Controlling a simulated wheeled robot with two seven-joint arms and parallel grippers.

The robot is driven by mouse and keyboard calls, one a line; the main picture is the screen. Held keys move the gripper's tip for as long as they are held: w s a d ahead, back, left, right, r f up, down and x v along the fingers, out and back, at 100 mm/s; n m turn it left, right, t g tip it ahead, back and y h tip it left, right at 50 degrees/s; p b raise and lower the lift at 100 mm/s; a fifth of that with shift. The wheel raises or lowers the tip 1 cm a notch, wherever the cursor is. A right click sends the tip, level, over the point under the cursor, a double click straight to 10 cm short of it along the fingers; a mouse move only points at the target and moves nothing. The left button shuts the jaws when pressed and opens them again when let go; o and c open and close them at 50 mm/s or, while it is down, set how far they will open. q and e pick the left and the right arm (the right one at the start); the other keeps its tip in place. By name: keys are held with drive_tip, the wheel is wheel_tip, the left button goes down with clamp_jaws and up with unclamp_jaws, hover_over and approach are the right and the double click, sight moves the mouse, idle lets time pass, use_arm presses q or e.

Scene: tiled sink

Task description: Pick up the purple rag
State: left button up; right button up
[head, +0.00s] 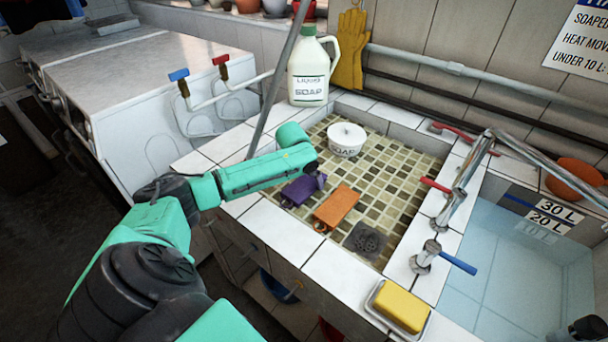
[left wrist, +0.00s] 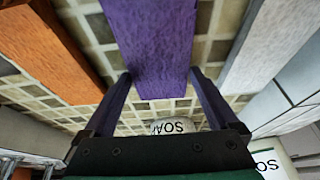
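The purple rag (head: 298,191) lies on the tiled sink floor, left of an orange rag (head: 337,207). My left gripper (head: 321,181) is low over the sink at the purple rag's far right end, partly covered by my wrist. In the left wrist view, the purple rag (left wrist: 150,45) fills the top middle and its end comes between the tips of my left gripper (left wrist: 160,74). The fingers are spread about as wide as the rag. I cannot tell whether they touch it.
A white soap tub (head: 346,140) stands in the sink behind the rags, and a drain (head: 366,241) lies at the front. A soap jug (head: 309,72) stands on the back rim. A yellow sponge (head: 402,305) sits in a front dish. Taps (head: 425,258) line the right side.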

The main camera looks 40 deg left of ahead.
use_arm(q)
drive_tip(key=c, duration=0.8)
drive_tip(key=shift+r, duration=0.15)
